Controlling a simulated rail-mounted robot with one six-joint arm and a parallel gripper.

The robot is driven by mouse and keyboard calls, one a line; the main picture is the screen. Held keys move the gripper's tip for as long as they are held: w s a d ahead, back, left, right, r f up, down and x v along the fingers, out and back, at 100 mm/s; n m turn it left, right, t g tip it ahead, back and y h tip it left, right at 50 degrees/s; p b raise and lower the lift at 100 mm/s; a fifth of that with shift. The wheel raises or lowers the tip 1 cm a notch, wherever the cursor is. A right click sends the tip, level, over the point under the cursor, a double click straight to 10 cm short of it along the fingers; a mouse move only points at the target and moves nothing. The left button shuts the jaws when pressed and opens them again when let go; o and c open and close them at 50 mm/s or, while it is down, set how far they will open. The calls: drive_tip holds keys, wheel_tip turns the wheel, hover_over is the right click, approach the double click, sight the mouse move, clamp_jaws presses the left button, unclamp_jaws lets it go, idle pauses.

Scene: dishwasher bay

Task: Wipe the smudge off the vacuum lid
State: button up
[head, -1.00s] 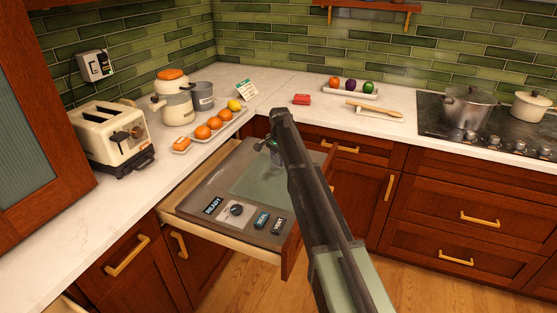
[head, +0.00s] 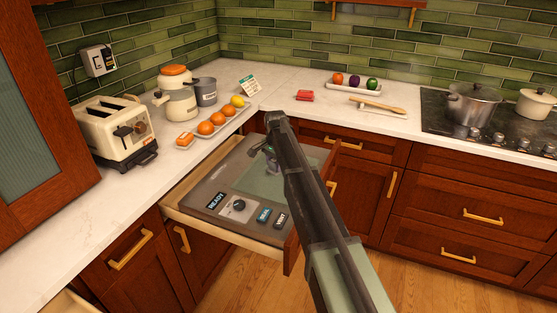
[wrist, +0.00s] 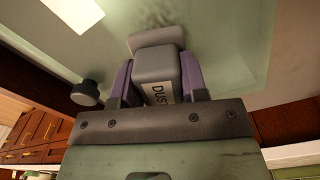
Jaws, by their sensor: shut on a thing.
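The vacuum lid (head: 258,187) is a pale green glass panel on the grey vacuum unit in the pulled-out drawer. It fills much of the wrist view (wrist: 245,60). A dark smudge (wrist: 152,18) shows on it near the top of the wrist view, just beyond the duster. The duster (wrist: 155,66) is a grey block with a wider head and a label reading "DUST", partly covered. My gripper (wrist: 158,80) is shut on it with purple fingers on both sides. In the head view my gripper (head: 271,158) is over the lid; I cannot tell whether the duster touches it.
The grey control panel (head: 232,212) has a knob and labels READY, SEAL and VENT. A dark round knob (wrist: 86,92) stands left of the duster. Oranges on a tray (head: 205,127), a toaster (head: 112,130) and a red item (head: 304,96) are on the counter.

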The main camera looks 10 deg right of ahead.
sight(270, 178)
drive_tip(key=shift+s+a, duration=0.75)
drive_tip(key=shift+s, duration=0.25)
drive_tip(key=shift+s+a, duration=0.75)
drive_tip(key=shift+s, duration=0.25)
wheel_tip(270, 178, up, 6)
drive_tip(key=p, duration=0.6)
drive_tip(key=shift+w, duration=0.1)
wheel_tip(270, 178, up, 3)
drive_tip(key=p, duration=0.3)
